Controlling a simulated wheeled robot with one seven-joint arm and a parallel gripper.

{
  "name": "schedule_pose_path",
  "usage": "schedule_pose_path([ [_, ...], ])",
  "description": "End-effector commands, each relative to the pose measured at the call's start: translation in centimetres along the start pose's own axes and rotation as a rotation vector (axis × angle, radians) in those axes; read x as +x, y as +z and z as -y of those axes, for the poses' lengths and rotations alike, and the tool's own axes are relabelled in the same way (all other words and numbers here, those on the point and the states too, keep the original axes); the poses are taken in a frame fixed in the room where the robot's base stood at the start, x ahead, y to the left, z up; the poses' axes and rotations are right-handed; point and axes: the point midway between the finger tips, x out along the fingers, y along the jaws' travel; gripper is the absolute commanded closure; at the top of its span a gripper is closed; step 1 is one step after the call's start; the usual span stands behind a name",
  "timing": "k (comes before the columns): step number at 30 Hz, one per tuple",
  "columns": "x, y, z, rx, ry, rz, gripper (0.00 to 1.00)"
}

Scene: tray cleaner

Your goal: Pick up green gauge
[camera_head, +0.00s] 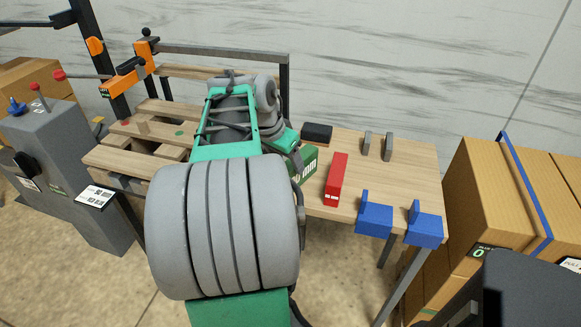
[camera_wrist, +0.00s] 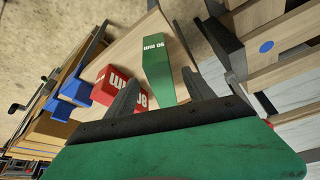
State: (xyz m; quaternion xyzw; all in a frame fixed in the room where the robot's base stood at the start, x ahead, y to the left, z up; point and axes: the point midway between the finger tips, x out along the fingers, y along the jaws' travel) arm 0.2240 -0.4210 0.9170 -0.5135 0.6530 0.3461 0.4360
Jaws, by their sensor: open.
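The green gauge (camera_head: 309,163) is a block with white "mm" lettering on the wooden table, partly hidden behind my arm in the head view. In the wrist view the green gauge (camera_wrist: 158,72) stands just beyond my gripper (camera_wrist: 161,78), with its near part between the two dark fingers. My gripper is open, and a gap shows between the gauge and the right finger. The red gauge (camera_head: 336,180) lies to the right of the green one in the head view. In the wrist view the red gauge (camera_wrist: 104,84) is left of the left finger and partly behind it.
A black block (camera_head: 317,132) and two small grey upright pieces (camera_head: 377,146) are at the table's back. Two blue brackets (camera_head: 400,221) sit on the front edge. Cardboard boxes (camera_head: 490,195) stand to the right. An orange clamp fixture (camera_head: 128,77) is at the left.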

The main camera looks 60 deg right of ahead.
Motion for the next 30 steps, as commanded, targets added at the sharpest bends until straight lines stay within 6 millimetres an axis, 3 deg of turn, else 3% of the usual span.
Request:
schedule_pose_path([
  [5,1.5,0.2,0.1,0.003,0.0,-0.003,0.38],
  [18,8.1,0.9,0.0,0.001,-0.001,-0.002,0.38],
  [25,8.2,0.8,0.0,0.002,-0.003,-0.002,0.38],
  [30,8.2,0.8,0.0,0.002,-0.002,-0.002,0.52],
])
